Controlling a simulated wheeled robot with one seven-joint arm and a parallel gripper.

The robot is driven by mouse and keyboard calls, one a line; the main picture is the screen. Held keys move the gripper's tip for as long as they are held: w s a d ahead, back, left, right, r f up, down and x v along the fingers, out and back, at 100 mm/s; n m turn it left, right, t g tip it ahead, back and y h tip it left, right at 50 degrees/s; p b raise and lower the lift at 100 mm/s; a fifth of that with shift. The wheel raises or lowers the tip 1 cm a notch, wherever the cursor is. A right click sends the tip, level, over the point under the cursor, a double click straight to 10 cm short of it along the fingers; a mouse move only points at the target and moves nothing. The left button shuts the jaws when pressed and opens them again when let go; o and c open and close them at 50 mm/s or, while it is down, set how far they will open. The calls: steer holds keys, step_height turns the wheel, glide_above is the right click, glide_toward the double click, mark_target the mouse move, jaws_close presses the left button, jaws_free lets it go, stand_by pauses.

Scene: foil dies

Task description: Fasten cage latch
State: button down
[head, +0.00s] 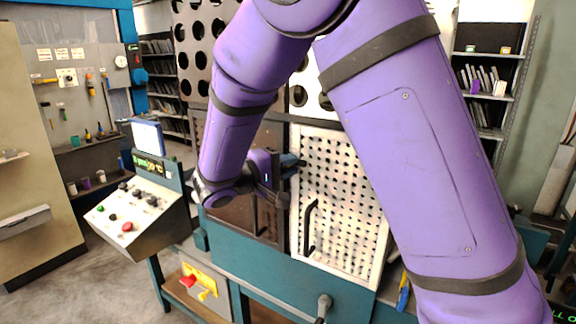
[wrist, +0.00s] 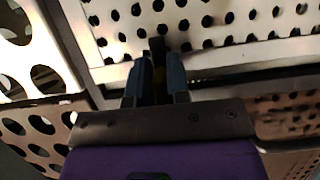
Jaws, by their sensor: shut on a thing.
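The cage shows in the head view as a white perforated door (head: 345,200) beside a dark brown door (head: 238,215); both look closed, each with a black upright handle. My gripper (head: 291,162) is at the upper part of the seam between the doors. In the wrist view my gripper (wrist: 156,80) has its two blue-grey fingers shut on a narrow dark piece, the latch (wrist: 158,52), against the perforated metal. In the head view the latch is mostly hidden by my gripper, and I cannot tell whether it is fastened.
A control console (head: 140,215) with a red button and a screen stands left of the cage. A teal frame (head: 290,280) runs below the doors. Shelves (head: 485,80) stand behind at right. Open floor (head: 80,290) lies at lower left.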

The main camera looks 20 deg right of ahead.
steer(key=c, duration=1.2)
jaws_free()
steer(key=shift+o, duration=0.2)
steer(key=shift+a, duration=0.1)
steer(key=v, duration=1)
steer(key=shift+a, duration=0.3)
steer(key=shift+s, duration=0.15)
steer(key=s+d+r+m+g+y, duration=0.1)
steer(key=s+d+r+g+y, duration=0.1)
steer(key=s+d+y, duration=0.4)
steer(key=s+d+r+g+y, duration=0.1)
steer(key=s+d+g+y, duration=0.2)
steer(key=d, duration=0.5)
steer(key=s+d+r+t+y, duration=0.1)
steer(key=s+t+y, duration=0.2)
steer(key=s, duration=0.5)
steer(key=s+d+r+m+t+y, duration=0.1)
steer(key=s+r+t+y, duration=0.1)
steer(key=s+y, duration=0.3)
steer(key=s+t, duration=0.1)
steer(key=s, duration=0.2)
steer(key=shift+r+m+y, duration=0.3)
